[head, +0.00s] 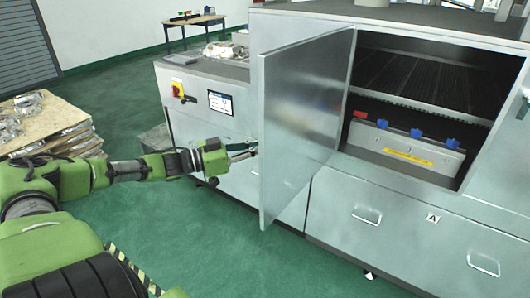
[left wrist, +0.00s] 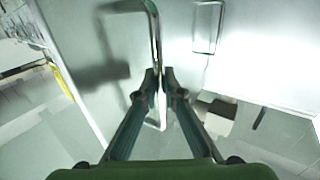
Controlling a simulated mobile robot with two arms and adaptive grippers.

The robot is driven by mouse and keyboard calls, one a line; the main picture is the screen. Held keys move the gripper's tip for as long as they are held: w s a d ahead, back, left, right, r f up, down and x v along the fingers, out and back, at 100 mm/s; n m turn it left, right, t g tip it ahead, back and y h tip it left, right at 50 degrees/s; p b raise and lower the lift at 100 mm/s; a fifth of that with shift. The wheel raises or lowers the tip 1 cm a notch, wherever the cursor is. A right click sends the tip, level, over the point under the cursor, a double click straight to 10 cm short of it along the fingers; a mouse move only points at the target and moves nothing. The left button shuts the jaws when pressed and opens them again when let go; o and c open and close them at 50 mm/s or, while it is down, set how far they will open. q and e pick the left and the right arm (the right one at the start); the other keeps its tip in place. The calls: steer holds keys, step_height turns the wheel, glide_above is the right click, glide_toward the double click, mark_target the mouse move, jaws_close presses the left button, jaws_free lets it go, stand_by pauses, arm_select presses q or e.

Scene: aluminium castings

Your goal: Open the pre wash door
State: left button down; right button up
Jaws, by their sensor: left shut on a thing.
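The pre wash door (head: 305,120) is a flat metal panel on the large grey machine. It stands swung open to the left of the dark opening (head: 425,85). My left gripper (head: 250,150) is at the outer face of the door, near its free edge. In the left wrist view the fingers (left wrist: 160,82) are closed around the lower part of a shiny bar handle (left wrist: 155,35) on the door face (left wrist: 110,70). My right gripper is not in view.
Inside the opening are a dark rack and a grey box with blue clips (head: 405,145). Drawers with handles (head: 367,216) lie below. A control panel (head: 220,102) is left of the door. Pallets of castings (head: 40,125) stand at the far left. Green floor (head: 230,250) is clear in front.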

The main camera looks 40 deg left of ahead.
arm_select(q)
steer(key=shift+a+r, duration=0.1)
steer(key=shift+a, duration=0.1)
steer(key=c, duration=2.2)
jaws_free()
steer(key=shift+w, duration=0.1)
steer(key=shift+o, duration=0.2)
steer(key=shift+w+d, duration=0.1)
steer(key=shift+w, duration=0.05)
steer(key=v, duration=1.2)
